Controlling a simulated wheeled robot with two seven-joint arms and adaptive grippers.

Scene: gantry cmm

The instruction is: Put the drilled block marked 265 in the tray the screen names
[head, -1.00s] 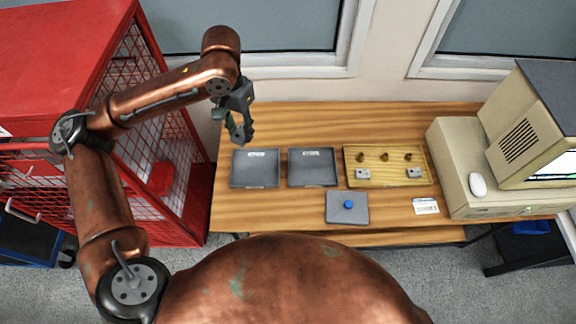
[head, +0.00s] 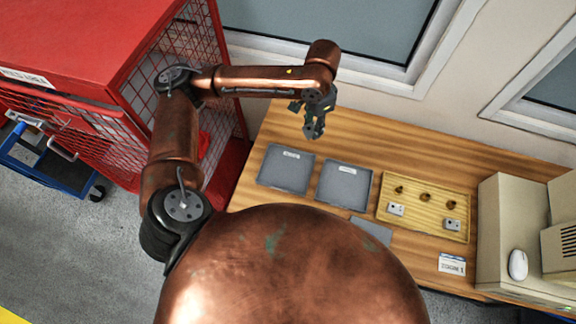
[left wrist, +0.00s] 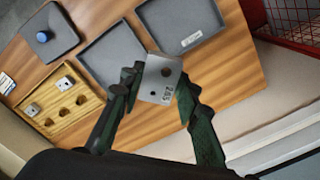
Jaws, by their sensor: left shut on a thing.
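My left gripper (head: 314,132) is shut on a pale grey drilled block (left wrist: 160,78) marked 265, clearest in the left wrist view. The block has a dark hole and is held between the fingertips. In the head view the gripper hangs above the back of the table, behind two grey trays. The left tray (head: 285,168) and right tray (head: 344,186) look empty, each with a white label too small to read. They also show in the left wrist view as the right one (left wrist: 185,14) and left one (left wrist: 112,56). The screen and my right gripper are not visible.
A card (head: 451,265), a beige computer (head: 500,215) and a red cage (head: 95,55) flank the area.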

